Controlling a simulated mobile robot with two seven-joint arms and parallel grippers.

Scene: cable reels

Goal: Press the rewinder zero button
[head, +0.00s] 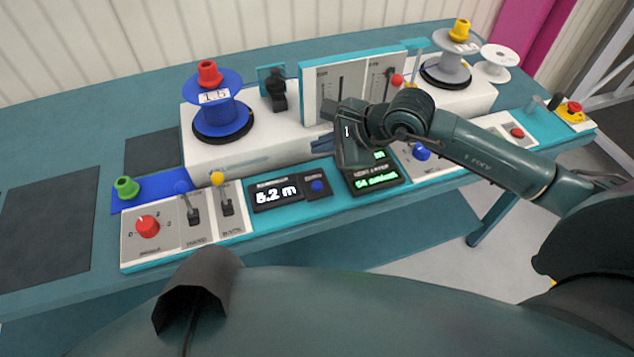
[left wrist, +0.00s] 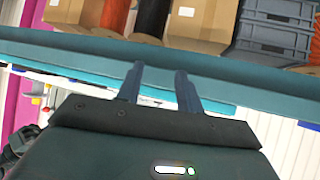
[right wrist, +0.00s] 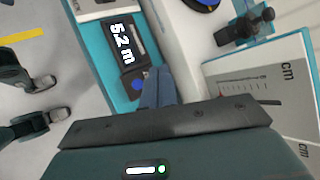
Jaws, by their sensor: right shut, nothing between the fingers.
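The rewinder's length display (head: 275,195) reads 5.2 m in white digits. A small dark panel with a round blue button (head: 318,186) sits just right of it. My right gripper (head: 322,144) is shut and empty, above and behind that button in the head view. In the right wrist view the shut fingertips (right wrist: 158,75) show just right of the blue button (right wrist: 138,85), with the display (right wrist: 122,43) above. I cannot tell the exact gap; I see no clear contact. My left gripper (left wrist: 160,75) shows only in its wrist view, open and empty.
A blue reel (head: 215,108) stands on the white housing, a grey reel (head: 452,60) at the right. Levers (head: 227,205), a red knob (head: 147,226) and another blue knob (head: 421,152) line the front panel. A green-text screen (head: 378,179) lies partly under my right arm.

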